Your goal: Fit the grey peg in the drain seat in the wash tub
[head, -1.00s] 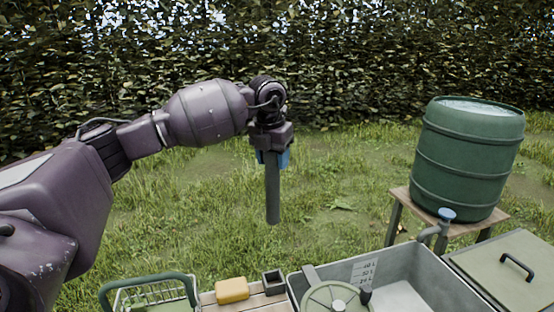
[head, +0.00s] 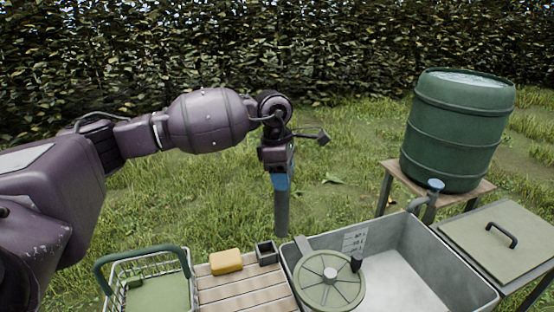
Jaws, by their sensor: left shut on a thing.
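My left gripper (head: 279,172) is shut on the grey peg (head: 282,213), a long grey cylinder that hangs about upright below it. The peg's lower end shows just behind the back left corner of the wash tub (head: 437,247) in the picture. The tub is a grey open box with level marks on its inner back wall. A round green spoked disc (head: 326,280) covers its left part. I cannot make out the drain seat. My right gripper is not in view.
A slatted wooden board (head: 243,291) left of the tub bears a yellow sponge (head: 226,261) and a small dark square cup (head: 266,252). A wire basket (head: 146,254) stands further left. A green barrel (head: 457,130) with a tap stands behind the tub; a lidded panel (head: 500,237) is at right.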

